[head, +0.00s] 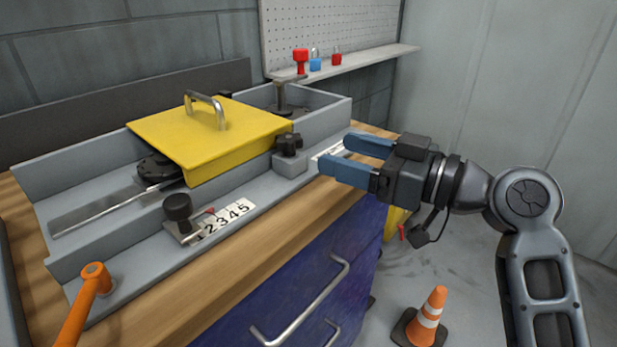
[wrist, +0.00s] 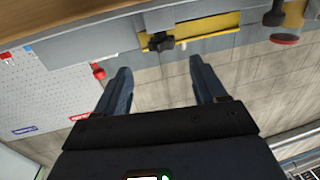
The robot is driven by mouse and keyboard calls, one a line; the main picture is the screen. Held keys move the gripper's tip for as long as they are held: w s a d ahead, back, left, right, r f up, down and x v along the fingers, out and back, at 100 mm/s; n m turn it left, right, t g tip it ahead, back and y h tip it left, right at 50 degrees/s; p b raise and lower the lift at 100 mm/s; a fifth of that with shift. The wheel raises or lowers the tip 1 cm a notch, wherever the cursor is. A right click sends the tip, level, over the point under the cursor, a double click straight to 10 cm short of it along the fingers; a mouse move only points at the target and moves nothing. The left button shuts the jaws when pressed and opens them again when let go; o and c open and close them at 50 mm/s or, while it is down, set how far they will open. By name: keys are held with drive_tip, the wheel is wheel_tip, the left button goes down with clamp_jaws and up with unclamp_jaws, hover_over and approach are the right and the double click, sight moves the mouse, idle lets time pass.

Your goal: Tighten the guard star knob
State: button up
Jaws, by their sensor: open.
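The black star knob (head: 288,145) sits on a grey block at the right front corner of the yellow guard (head: 215,135). In the wrist view a dark lobed knob (wrist: 160,42), apparently the same one, shows beyond the fingertips, roughly between them, by the yellow guard (wrist: 205,27). My gripper (head: 334,151) has blue fingers, open and empty, pointing left towards the knob in the head view. A gap shows between fingertips and knob. In the wrist view my gripper (wrist: 160,65) has nothing between its fingers.
A round black knob (head: 177,208) stands by a numbered scale (head: 224,221) on the grey bed. An orange handle (head: 88,290) rises at the front left. A shelf (head: 350,62) with red and blue items is behind. A traffic cone (head: 430,315) stands on the floor.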

sight(300, 142)
drive_tip(key=shift+s+f+b, duration=0.15)
drive_tip(key=shift+f+b, duration=0.45)
drive_tip(key=shift+b, duration=0.3)
drive_tip(key=shift+t, duration=0.3)
drive_tip(key=shift+r+b+x, duration=0.15)
drive_tip(key=shift+b+x, duration=0.35)
drive_tip(key=shift+x, duration=0.8)
drive_tip(key=shift+r+b+x, duration=0.2)
drive_tip(key=shift+b+x, duration=0.25)
drive_tip(key=shift+x, duration=0.85)
drive_tip(key=shift+r+b+x, duration=0.15)
drive_tip(key=shift+b+x, duration=0.35)
drive_tip(key=shift+x, duration=0.75)
drive_tip(key=shift+s+a, duration=0.1)
drive_tip(key=shift+s, duration=0.1)
drive_tip(key=shift+c, duration=0.4)
drive_tip(key=c, duration=1)
drive_tip(key=shift+m, duration=0.3)
drive_tip(key=shift+r+t+h+p, duration=0.15)
drive_tip(key=shift+t+h+p, duration=0.25)
drive_tip(key=shift+p, duration=0.1)
